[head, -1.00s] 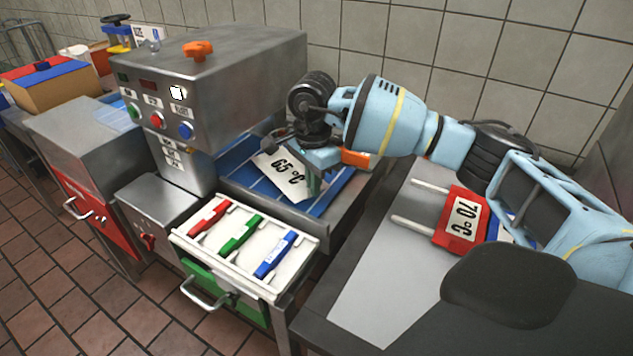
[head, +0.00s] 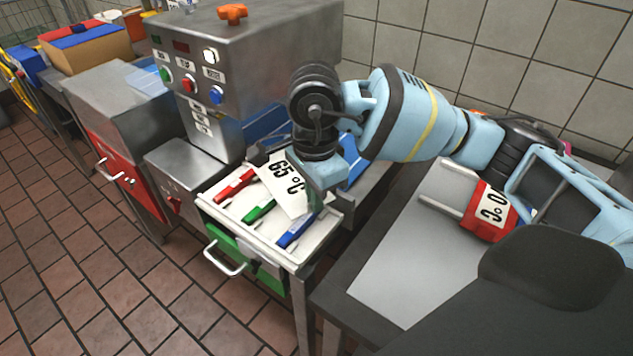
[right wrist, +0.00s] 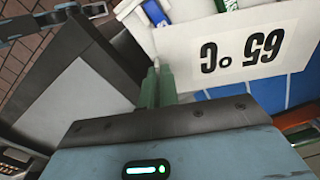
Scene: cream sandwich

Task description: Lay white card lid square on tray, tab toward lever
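The white card lid (head: 284,180), printed "65 °C", is held by one edge in my right gripper (head: 316,202). In the right wrist view the card (right wrist: 235,60) reaches out from the shut green fingertips (right wrist: 157,86). In the head view the card is tilted across the white tray (head: 252,241), covering part of its back right; I cannot tell whether it touches. Red, green and blue bars lie in the tray; the card partly hides some of them. I cannot tell which part is the lever or where the tab is. My left gripper is not in view.
A steel machine (head: 270,45) with buttons stands behind the tray. A blue ribbed surface (head: 265,122) lies behind the card. A red block marked with a number (head: 490,212) lies on the grey table at right. A metal handle (head: 225,260) sticks out below the tray.

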